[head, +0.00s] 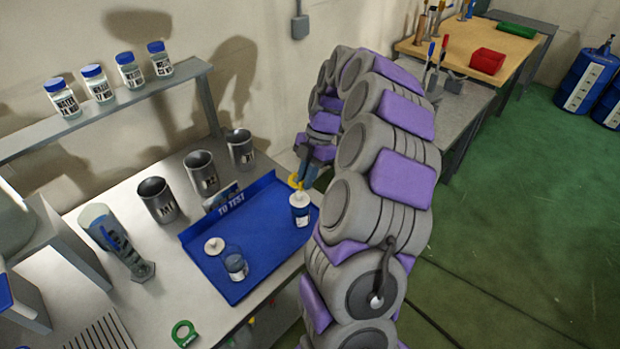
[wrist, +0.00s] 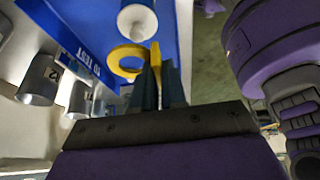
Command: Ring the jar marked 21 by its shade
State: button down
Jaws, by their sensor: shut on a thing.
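My gripper (head: 304,163) is shut on a yellow ring (head: 296,182) above the right end of the blue tray. In the wrist view, the fingers (wrist: 158,88) pinch one side of the yellow ring (wrist: 122,62). A white-topped jar (head: 300,214) with a blue and white label stands upright just below the ring. Its pale round top (wrist: 137,22) also shows in the wrist view, beyond the ring and apart from it in the picture. I cannot read a 21 on this jar. Any contact between ring and jar cannot be told.
The blue tray (head: 262,284), marked "TO TEST", also holds a clear glass jar (head: 236,265) and a white lid (head: 214,245). Metal cups (head: 157,200) stand behind it. A green ring (head: 184,333) lies near the bench's front edge. Several blue-capped jars (head: 98,84) line the shelf.

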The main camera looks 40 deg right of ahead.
jog(key=shift+s+a+r, duration=0.1)
jog(key=shift+s+a, duration=0.1)
jog(key=shift+a, duration=0.35)
jog(key=shift+d+f+b, duration=0.15)
jog(key=shift+f+b, duration=0.45)
jog(key=shift+f, duration=1.45)
notch_tip(320, 180, down, 2)
jog(key=shift+d+f+b, duration=0.1)
jog(key=shift+f+b, duration=0.15)
jog(key=shift+b, duration=0.2)
